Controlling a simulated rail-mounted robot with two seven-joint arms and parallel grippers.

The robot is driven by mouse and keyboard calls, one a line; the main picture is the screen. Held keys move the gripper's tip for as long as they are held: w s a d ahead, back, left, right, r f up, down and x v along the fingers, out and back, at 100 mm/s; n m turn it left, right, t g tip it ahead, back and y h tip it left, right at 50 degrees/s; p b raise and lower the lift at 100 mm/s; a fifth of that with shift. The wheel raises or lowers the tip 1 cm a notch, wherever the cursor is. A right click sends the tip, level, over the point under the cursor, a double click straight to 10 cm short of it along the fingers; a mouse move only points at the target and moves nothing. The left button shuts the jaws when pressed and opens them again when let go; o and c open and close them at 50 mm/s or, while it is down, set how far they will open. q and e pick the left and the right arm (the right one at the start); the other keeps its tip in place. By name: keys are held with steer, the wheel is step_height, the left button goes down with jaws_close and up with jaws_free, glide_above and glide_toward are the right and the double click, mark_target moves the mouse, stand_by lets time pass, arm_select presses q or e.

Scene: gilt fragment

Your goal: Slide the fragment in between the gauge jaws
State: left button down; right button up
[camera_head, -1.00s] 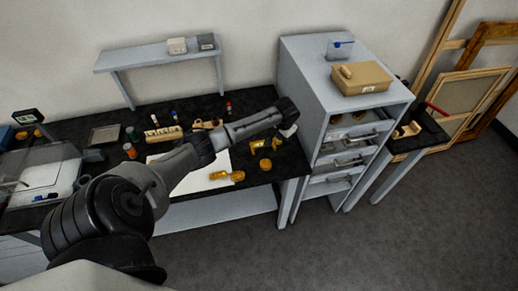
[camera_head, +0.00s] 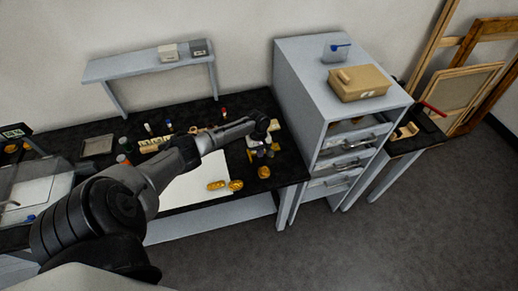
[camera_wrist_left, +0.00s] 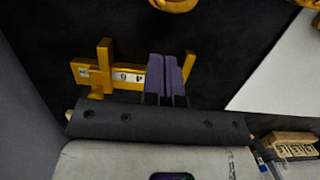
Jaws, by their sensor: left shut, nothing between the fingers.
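The yellow gauge (camera_wrist_left: 125,76) lies on the black bench top in the left wrist view, with an upright jaw at the left, number marks on its bar and another prong at the right. My left gripper (camera_wrist_left: 167,75) is shut and empty; its purple-grey fingers cover part of the gauge's right side. I cannot tell whether they touch it. In the head view my left gripper (camera_head: 263,152) is over the gauge, which is mostly hidden. Gilt pieces (camera_head: 217,185) and (camera_head: 236,185) lie by the white sheet's front edge; another gilt piece (camera_head: 264,172) lies near the gauge. Which is the fragment is unclear. My right gripper is not in view.
The white sheet (camera_head: 205,170) lies on the black bench. A grey drawer cabinet (camera_head: 300,90) stands close to the right, with a tan box (camera_head: 358,84) on top. A raised shelf (camera_head: 130,68) and small bottles are at the back. A labelled wooden block (camera_wrist_left: 292,143) shows at lower right.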

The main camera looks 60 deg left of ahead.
mark_target(265, 173)
arm_select(q)
steer(key=d, duration=0.2)
steer(key=s+d+p, duration=0.1)
steer(key=d, duration=0.2)
steer(key=d+p, duration=0.1)
steer(key=d, duration=0.2)
steer(key=shift+s+f, duration=0.35)
steer(key=shift+f, duration=0.45)
